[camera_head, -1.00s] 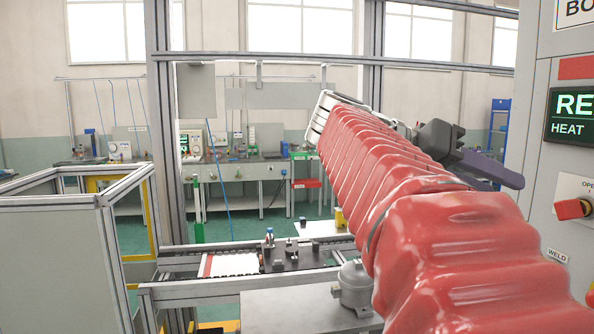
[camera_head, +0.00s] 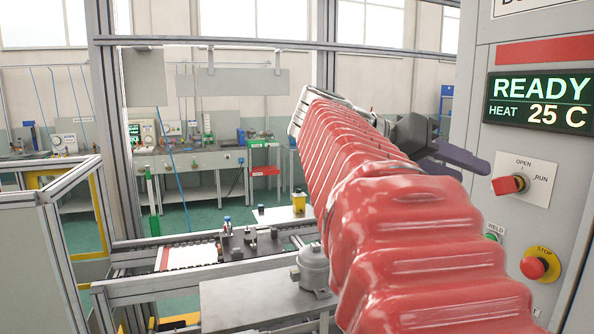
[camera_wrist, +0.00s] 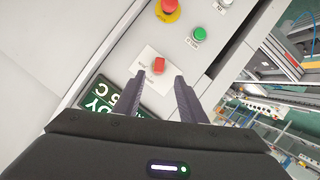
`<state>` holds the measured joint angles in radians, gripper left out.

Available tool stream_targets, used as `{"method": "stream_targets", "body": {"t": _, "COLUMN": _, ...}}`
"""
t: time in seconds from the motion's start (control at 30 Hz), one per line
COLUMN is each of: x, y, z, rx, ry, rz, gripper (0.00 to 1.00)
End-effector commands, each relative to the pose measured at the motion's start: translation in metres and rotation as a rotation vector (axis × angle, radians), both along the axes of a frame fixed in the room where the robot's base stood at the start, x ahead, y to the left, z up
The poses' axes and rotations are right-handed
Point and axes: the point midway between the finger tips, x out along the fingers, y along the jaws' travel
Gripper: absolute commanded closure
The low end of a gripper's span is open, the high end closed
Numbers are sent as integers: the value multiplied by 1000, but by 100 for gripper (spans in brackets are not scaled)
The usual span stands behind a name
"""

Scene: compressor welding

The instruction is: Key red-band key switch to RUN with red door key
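The key switch (camera_head: 508,184) is a red knob or key on a white plate marked OPEN and RUN, on the grey panel at the right of the head view. It also shows in the wrist view (camera_wrist: 158,66), between the fingertips as seen there. My gripper (camera_wrist: 158,82) has its two dark fingers apart with nothing held between them. In the head view my gripper (camera_head: 478,160) is left of and above the switch, apart from the plate. A red band (camera_head: 543,48) crosses the panel above the display. I cannot make out a separate red door key.
The green display (camera_head: 540,102) reads READY, HEAT 25 C. Below the switch are a green WELD button (camera_head: 491,237) and a red STOP button (camera_head: 533,267) on yellow. A conveyor (camera_head: 200,262) and a grey compressor (camera_head: 313,268) stand left of my arm.

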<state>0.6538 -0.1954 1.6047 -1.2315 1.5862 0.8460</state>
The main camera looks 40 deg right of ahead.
Motion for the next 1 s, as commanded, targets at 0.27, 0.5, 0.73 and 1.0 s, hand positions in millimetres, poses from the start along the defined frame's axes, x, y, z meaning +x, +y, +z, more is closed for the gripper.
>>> {"method": "stream_targets", "body": {"t": 0.27, "x": -19, "y": -25, "z": -11, "rx": 1, "ry": 1, "rz": -3, "gripper": 62}}
{"method": "stream_targets", "body": {"t": 0.5, "x": -34, "y": -46, "z": -21, "rx": 2, "ry": 1, "rz": -4, "gripper": 62}}
{"method": "stream_targets", "body": {"t": 0.73, "x": -45, "y": -63, "z": -27, "rx": 1, "ry": 0, "rz": -3, "gripper": 62}}
{"method": "stream_targets", "body": {"t": 1.0, "x": -48, "y": -67, "z": -29, "rx": 0, "ry": 0, "rz": 0, "gripper": 62}}
